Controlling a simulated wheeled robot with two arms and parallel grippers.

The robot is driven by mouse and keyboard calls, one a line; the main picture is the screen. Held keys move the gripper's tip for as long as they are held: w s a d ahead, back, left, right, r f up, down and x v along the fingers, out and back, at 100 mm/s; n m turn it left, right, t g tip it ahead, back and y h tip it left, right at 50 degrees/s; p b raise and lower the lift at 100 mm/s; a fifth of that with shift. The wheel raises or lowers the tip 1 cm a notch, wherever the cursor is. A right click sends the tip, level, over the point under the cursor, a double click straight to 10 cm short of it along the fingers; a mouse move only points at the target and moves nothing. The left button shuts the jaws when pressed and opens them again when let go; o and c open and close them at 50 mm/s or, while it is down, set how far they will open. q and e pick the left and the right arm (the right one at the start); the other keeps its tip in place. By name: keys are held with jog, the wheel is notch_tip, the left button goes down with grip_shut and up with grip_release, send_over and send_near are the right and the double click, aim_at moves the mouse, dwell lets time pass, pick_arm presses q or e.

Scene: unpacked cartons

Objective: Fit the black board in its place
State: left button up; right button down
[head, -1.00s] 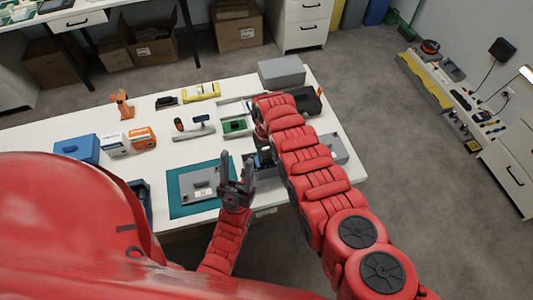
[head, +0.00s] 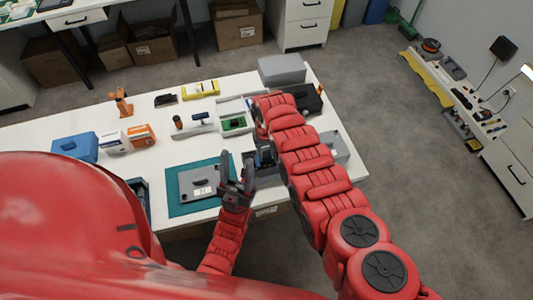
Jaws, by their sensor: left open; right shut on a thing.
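My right arm reaches over the table, and its gripper (head: 265,157) points down near the front edge, right of the green mat. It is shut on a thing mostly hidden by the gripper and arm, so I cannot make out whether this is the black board. My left gripper (head: 237,170) is open and empty, its fingers pointing up the picture at the right edge of a grey plate (head: 196,183) on the green mat (head: 177,206). A light tray with a green board (head: 235,123) lies behind the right gripper, partly covered by the arm.
A blue box (head: 75,147), an orange-and-white carton (head: 141,135), an orange stand (head: 123,103), a small black item (head: 166,99) and a yellow item (head: 201,90) stand on the white table (head: 95,112). A grey case (head: 282,70) is at the back right.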

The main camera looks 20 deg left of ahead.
aim_at(267, 161)
jog(key=shift+f+b, duration=2.5)
jog(key=shift+f, duration=0.05)
jog(key=shift+c, duration=1.9)
grip_release()
jog(key=shift+r, duration=0.2)
notch_tip(267, 161, up, 2)
jog(key=shift+w+r+p, duration=0.1)
jog(key=shift+r+p, duration=0.1)
jog(key=shift+p, duration=0.5)
notch_tip(267, 161, up, 9)
jog(key=b, duration=0.3)
jog(key=shift+r+p, duration=1.75)
jog(key=shift+r, duration=1.1)
